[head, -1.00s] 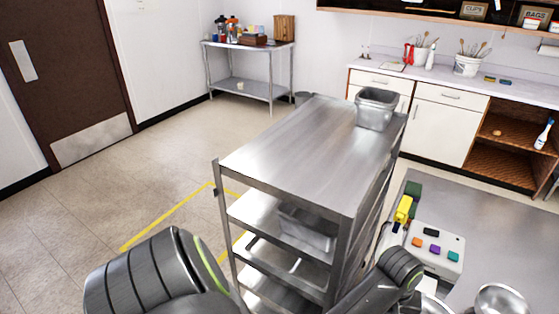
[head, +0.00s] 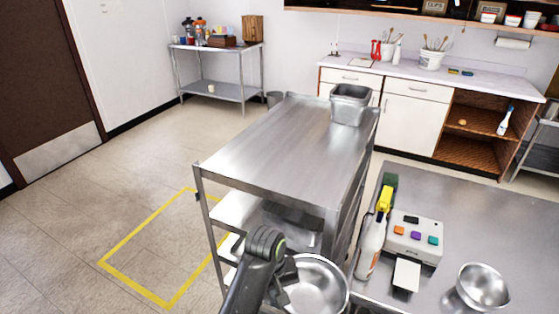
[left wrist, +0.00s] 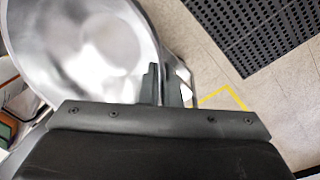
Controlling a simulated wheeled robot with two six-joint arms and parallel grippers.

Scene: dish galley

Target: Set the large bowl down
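The large bowl (head: 322,284) is shiny metal and hangs at the bottom of the head view, in front of the cart and left of the counter edge. My left gripper (head: 287,289) is at its left rim. In the left wrist view, the fingers (left wrist: 165,84) look shut on the rim of the bowl (left wrist: 85,50), which fills the upper left. The bowl's underside is hidden, and I see no surface touching it. My right gripper is not in view.
A steel cart (head: 285,150) carries a grey tub (head: 350,104) at its far end; its near top is bare. A yellow floor outline (head: 140,243) lies left.

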